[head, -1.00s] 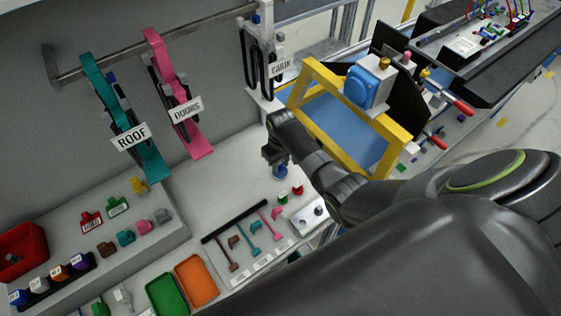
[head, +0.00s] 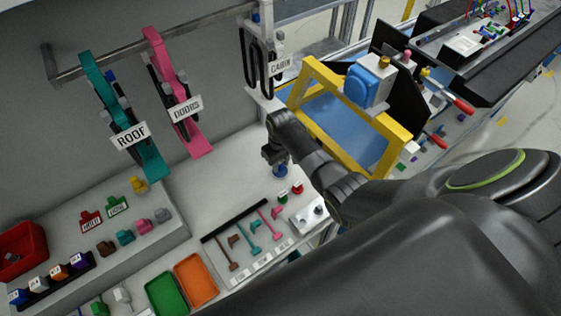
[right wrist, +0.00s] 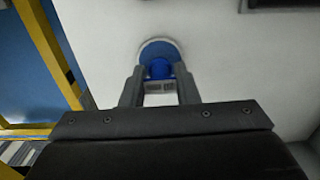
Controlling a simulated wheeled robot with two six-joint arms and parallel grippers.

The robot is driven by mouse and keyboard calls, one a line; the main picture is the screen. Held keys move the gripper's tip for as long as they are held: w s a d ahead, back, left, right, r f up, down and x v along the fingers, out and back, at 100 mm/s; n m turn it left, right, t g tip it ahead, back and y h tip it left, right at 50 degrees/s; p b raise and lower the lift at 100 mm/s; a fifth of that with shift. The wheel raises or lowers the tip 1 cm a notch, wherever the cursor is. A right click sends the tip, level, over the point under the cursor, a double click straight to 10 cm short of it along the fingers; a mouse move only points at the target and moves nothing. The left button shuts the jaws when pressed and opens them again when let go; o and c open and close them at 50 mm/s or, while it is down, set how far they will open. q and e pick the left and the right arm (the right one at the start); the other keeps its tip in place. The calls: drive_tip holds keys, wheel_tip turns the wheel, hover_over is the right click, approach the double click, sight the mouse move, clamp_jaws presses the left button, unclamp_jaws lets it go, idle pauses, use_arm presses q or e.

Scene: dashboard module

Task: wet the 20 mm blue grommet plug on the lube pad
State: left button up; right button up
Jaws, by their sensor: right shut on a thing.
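My right gripper (right wrist: 160,82) is shut on a blue plug (right wrist: 159,68), with a finger on each side of it. The round lube pad (right wrist: 160,46), blue with a pale rim, lies just beyond and under the plug. The plug overlaps the pad in this view, and I cannot tell whether they touch. In the head view my right gripper (head: 276,158) points down over the round pad (head: 280,173) on the light bench. The plug cannot be made out apart from the pad there. My left gripper is not in view.
A yellow frame (head: 345,103) with a blue panel stands right of the pad. Green and red plugs (head: 290,192) and a white block (head: 309,220) lie in front. Green (head: 166,294) and orange trays (head: 196,280) stand front left. Bench left of the gripper is clear.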

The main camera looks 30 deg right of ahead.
sight(280, 162)
drive_tip(key=shift+f, duration=0.3)
drive_tip(key=shift+s+f, duration=0.1)
idle(1.5)
wheel_tip(280, 162, up, 3)
drive_tip(key=p, duration=0.3)
drive_tip(key=shift+f, duration=0.15)
drive_tip(key=shift+r+p, duration=0.65)
drive_tip(key=shift+r, duration=1.55)
